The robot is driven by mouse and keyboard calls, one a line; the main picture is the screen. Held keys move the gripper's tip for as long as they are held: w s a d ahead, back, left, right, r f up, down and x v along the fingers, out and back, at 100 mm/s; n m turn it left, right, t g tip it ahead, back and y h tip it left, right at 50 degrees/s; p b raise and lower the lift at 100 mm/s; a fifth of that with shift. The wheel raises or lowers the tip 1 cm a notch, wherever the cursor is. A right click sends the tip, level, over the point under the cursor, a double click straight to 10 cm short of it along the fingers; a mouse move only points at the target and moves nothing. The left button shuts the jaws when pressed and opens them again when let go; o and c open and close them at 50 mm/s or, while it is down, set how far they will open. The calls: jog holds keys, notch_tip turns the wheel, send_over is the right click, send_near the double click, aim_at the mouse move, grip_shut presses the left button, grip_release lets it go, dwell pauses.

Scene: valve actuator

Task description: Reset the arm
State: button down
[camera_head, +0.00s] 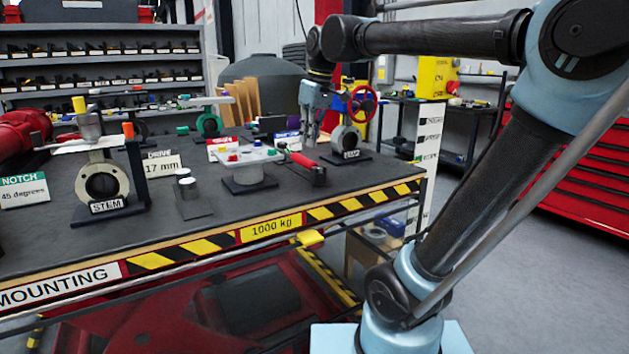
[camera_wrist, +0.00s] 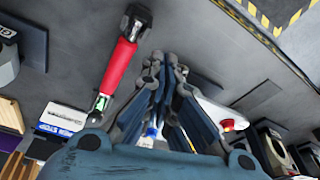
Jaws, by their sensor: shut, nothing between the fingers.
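My gripper (camera_head: 312,128) hangs pointing down above the dark workbench, between the flange plate and the valve with the red handwheel. In the wrist view my gripper (camera_wrist: 165,65) is shut with nothing between its fingers. My arm reaches over the bench from the right side of the head view. A red-handled tool (camera_wrist: 121,65) lies on the bench beside the fingers in the wrist view; it also shows in the head view (camera_head: 301,160). The bench surface directly under the fingertips is partly hidden by the gripper.
A valve with a red handwheel (camera_head: 361,104) stands close right of my gripper. A grey flange plate on a stand (camera_head: 250,171) is to its left. A valve marked STEM (camera_head: 104,180) stands farther left. The bench's striped front edge (camera_head: 270,228) is nearer; shelves (camera_head: 100,65) stand behind.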

jog(key=s+d+f+m, duration=0.3)
jog(key=s+d+f, duration=0.2)
jog(key=f, duration=0.4)
jog(key=s+d+f+m+h, duration=0.1)
jog(key=s+d+f+m, duration=0.2)
jog(key=s+d+f, duration=0.2)
jog(key=s+d+f+m+h, duration=0.1)
jog(key=s+d+f+m, duration=0.2)
jog(key=d+f, duration=0.7)
notch_tip(320, 180, down, 6)
jog(key=s, duration=0.2)
jog(key=shift+s+d+r+t, duration=0.25)
jog(key=shift+s+t, duration=0.05)
